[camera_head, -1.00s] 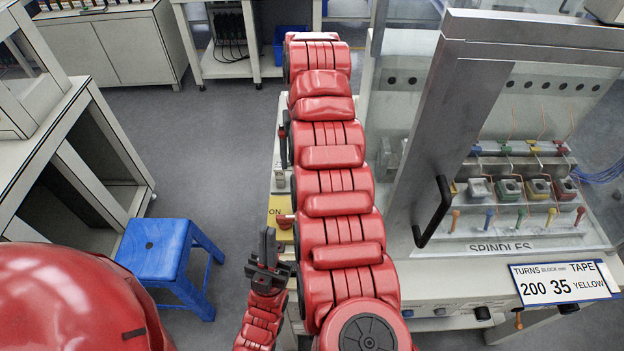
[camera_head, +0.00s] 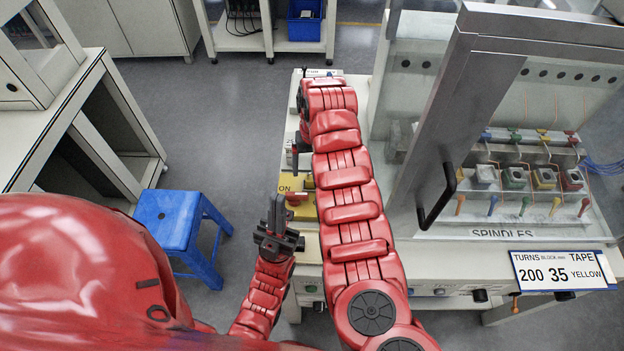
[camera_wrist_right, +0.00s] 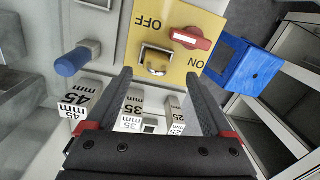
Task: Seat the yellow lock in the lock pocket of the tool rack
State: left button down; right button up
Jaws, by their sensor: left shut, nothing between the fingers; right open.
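A rounded brass-yellow piece (camera_wrist_right: 157,66), which looks like the yellow lock, sits within a square metal-rimmed frame on the yellow ON/OFF panel (camera_wrist_right: 128,45) in the right wrist view. I cannot tell how deep it sits. My right gripper (camera_wrist_right: 157,82) is open and empty, its fingers pointing toward the panel with the yellow piece ahead between them. In the head view the panel (camera_head: 287,183) is partly covered by my right arm, and the lock is not clear. My left gripper (camera_head: 277,205) is shut and empty, near the panel's front side. The lock pocket cannot be made out.
A red switch handle (camera_wrist_right: 191,38) is beside the yellow piece. Blocks marked 45 (camera_wrist_right: 80,97), 35 (camera_wrist_right: 132,108) and 25 (camera_wrist_right: 175,110) stand near my fingers. A blue-tipped peg (camera_wrist_right: 75,60) is left. A blue stool (camera_head: 168,220) and a spindle cabinet (camera_head: 515,130) flank the arms.

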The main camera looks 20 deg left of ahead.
aim_at(312, 178)
jog(key=shift+f, duration=0.2)
notch_tip(312, 178, down, 4)
jog(key=shift+w+d+r+p, duration=0.1)
jog(key=shift+w+d+p, duration=0.05)
jog(key=shift+p, duration=0.7)
jog(key=shift+f, duration=0.5)
grip_shut()
